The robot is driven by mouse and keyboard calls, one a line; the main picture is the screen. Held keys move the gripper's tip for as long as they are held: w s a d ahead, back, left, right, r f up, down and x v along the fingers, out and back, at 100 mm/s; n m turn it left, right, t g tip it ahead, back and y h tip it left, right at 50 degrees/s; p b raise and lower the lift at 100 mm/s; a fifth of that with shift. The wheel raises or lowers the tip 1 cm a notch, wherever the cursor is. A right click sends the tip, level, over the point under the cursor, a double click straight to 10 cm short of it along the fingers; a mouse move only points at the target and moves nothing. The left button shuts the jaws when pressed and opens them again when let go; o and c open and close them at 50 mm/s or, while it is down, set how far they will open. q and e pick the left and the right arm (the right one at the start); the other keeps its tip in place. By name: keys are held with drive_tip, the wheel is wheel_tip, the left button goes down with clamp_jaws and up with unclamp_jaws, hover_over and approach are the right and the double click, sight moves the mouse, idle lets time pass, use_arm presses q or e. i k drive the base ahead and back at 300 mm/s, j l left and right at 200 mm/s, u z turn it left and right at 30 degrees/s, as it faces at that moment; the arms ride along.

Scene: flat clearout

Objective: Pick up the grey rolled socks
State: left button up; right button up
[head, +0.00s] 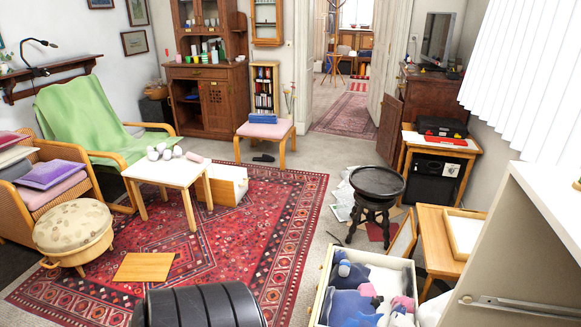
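I cannot single out the grey rolled socks with certainty. An open drawer or box (322,290) at the bottom right holds blue cloth (347,303), pink bundles (367,290) and a small grey-blue roll (344,268) near its back left corner. This roll may be the socks, but it is too small to be sure. Neither of my grippers shows in the head view.
A white low table (172,173) with several small pale objects stands on the red rug (240,240). A dark round stool (377,183) stands behind the drawer. A wicker footstool (73,226) and a flat wooden board (144,267) are at the left. Open rug lies between.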

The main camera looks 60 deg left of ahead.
sight(344, 266)
drive_tip(key=u, duration=1.65)
drive_tip(key=i+j+u, duration=0.5)
drive_tip(key=i+j, duration=0.15)
drive_tip(key=j, duration=0.25)
drive_tip(key=i+j+u, duration=0.5)
drive_tip(key=i+j, duration=0.15)
drive_tip(key=i, duration=0.15)
drive_tip(key=i+z, duration=0.2)
drive_tip(key=i, duration=0.2)
drive_tip(key=i+j+z, duration=0.2)
drive_tip(key=i, duration=0.15)
drive_tip(key=i+j+z, duration=0.2)
drive_tip(key=i, duration=0.2)
drive_tip(key=i+z, duration=0.25)
drive_tip(key=z, duration=0.2)
drive_tip(key=i+z, duration=0.25)
drive_tip(key=z, duration=0.2)
drive_tip(key=i+j+z, duration=0.15)
drive_tip(key=z, duration=0.3)
drive_tip(key=i+j+z, duration=0.25)
drive_tip(key=z, duration=0.2)
drive_tip(key=i+j+z, duration=0.2)
drive_tip(key=z, duration=0.25)
drive_tip(key=j, duration=0.05)
